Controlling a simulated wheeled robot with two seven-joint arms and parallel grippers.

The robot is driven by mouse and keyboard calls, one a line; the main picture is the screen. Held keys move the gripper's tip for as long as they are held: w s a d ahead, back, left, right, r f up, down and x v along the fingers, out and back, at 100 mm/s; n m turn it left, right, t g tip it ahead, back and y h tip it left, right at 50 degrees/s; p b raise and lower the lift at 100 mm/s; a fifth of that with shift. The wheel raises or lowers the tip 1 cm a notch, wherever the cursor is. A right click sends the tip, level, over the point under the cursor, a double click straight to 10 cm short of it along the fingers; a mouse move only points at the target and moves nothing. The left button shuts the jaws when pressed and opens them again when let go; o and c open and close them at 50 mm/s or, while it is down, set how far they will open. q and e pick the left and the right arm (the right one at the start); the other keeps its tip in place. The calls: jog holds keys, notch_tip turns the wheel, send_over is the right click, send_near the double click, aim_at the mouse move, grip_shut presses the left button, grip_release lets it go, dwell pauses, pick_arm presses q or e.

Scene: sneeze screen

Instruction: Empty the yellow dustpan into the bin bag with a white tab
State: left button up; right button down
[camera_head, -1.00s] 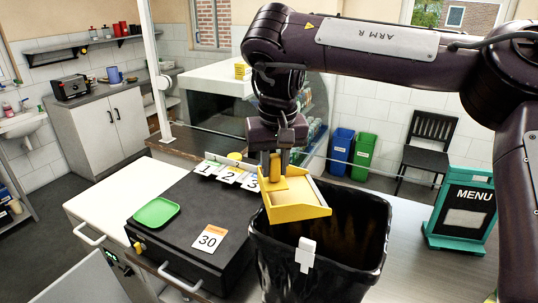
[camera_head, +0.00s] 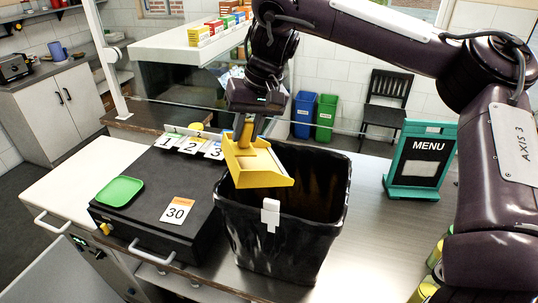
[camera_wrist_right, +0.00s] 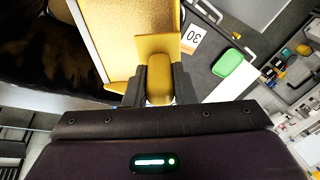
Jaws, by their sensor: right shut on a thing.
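The yellow dustpan (camera_head: 254,164) is held by its handle in my right gripper (camera_head: 247,128), which is shut on it. The pan is tilted, with its open lip pointing down and to the right, over the left part of the bin bag's mouth. The black bin bag (camera_head: 270,245) stands upright and open on the counter, with a white tab (camera_head: 270,214) on its front rim. In the right wrist view the dustpan (camera_wrist_right: 112,35) extends from the fingers, and its surface looks speckled. The bag's inside is dark, so its contents cannot be made out. My left gripper is not in view.
A black box (camera_head: 150,222) with a green dish (camera_head: 119,191), an orange-and-white 30 card (camera_head: 178,210) and numbered cards stands left of the bag. A green MENU stand (camera_head: 424,160) is at right. A clear screen and shelf stand behind. Bare counter lies right of the bag.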

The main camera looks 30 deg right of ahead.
jog(key=shift+w+a, duration=0.1)
jog(key=shift+a, duration=0.1)
jog(key=shift+d, duration=0.4)
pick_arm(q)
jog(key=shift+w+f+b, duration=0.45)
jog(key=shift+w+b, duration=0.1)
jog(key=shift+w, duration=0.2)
pick_arm(e)
jog(key=d+r+y, duration=0.1)
jog(key=s+d+y, duration=0.1)
jog(key=shift+d+r+t+y, duration=0.35)
jog(key=shift+t+y, duration=0.05)
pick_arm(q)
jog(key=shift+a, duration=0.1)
pick_arm(e)
jog(key=shift+w+a, duration=0.1)
jog(key=shift+a, duration=0.05)
